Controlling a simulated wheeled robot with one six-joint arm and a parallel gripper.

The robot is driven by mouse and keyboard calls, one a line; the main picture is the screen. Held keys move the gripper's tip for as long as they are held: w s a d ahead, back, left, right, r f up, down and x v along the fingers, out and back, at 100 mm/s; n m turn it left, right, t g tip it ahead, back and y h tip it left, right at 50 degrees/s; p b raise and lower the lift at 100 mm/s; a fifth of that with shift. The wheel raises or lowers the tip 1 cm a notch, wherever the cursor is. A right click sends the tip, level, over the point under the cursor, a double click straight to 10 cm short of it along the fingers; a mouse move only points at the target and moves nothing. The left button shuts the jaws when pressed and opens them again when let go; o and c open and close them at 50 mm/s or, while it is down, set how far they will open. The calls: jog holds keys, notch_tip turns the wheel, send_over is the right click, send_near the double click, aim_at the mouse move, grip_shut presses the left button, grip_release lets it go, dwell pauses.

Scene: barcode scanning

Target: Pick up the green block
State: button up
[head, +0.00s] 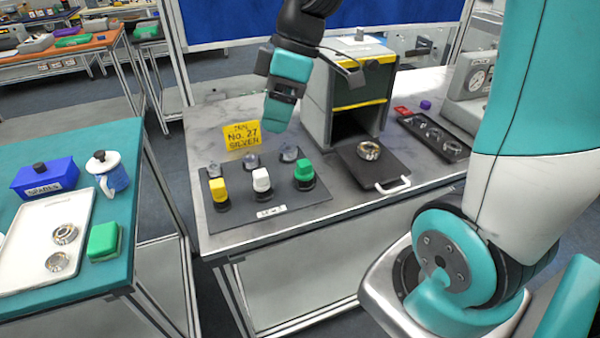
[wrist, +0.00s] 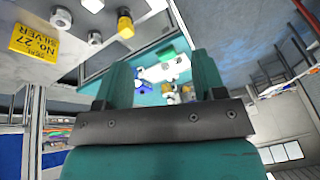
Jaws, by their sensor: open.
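A green block (head: 103,241) sits on the teal side table (head: 128,150) at the left, beside the right edge of a white tray (head: 25,262). In the wrist view a small green shape, likely this block (wrist: 168,53), shows by the white tray, between my fingers. A second green piece (head: 304,170), on a black base, stands at the right of the dark mat on the grey table. My gripper (head: 279,112) is raised above the back of the grey table, well apart from both. In the wrist view my gripper (wrist: 162,75) is open and empty.
Yellow (head: 217,189) and white (head: 261,180) pieces stand on the mat. A yellow sign (head: 242,135) is behind it. A grey box machine (head: 345,95) stands right of my gripper. A gap separates the tables.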

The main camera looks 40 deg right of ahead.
jog(key=w+d+f+n+b, duration=0.1)
jog(key=w+d+f, duration=0.1)
jog(key=d, duration=0.4)
jog(key=w+d+f+n, duration=0.1)
jog(key=w+d+f, duration=0.15)
jog(key=d, duration=0.35)
jog(key=n, duration=0.2)
send_near(304, 162)
jog(key=shift+t, duration=0.3)
jog(key=x, duration=0.1)
jog(key=p+x, duration=0.1)
jog(key=x, duration=0.2)
jog(key=shift+s+a+f, duration=0.1)
jog(key=shift+s+f, duration=0.1)
jog(key=shift+s, duration=0.2)
jog(key=shift+p+x, duration=1.2)
jog(key=shift+x, duration=1.65)
jog(key=shift+w, duration=0.1)
jog(key=c, duration=0.7)
jog(key=shift+r, duration=0.1)
jog(key=shift+c, duration=0.2)
